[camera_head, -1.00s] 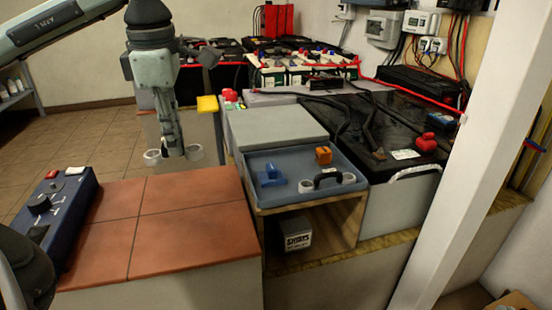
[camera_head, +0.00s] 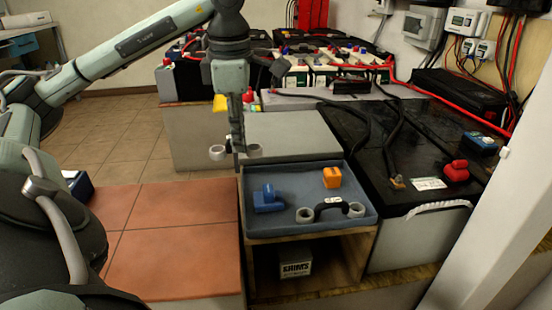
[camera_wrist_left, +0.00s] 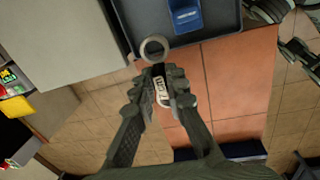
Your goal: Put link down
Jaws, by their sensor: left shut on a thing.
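My left gripper (camera_head: 236,150) points down and is shut on a dark link with a pale ring at each end. The held link's rings (camera_head: 217,152) show on either side of the fingers in the head view. In the left wrist view, the gripper (camera_wrist_left: 160,92) grips the link's labelled middle, and one ring (camera_wrist_left: 154,48) sticks out near the tray edge. A second link (camera_head: 332,209), black with two pale rings, lies in the blue-grey tray (camera_head: 290,226). My right gripper is not in view.
The tray also holds a blue piece (camera_head: 267,199) and an orange piece (camera_head: 332,177). A grey flat top (camera_head: 290,135) lies behind it. Bare terracotta tiles (camera_head: 175,240) are at the left. A large black battery (camera_head: 420,150) with cables stands at the right.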

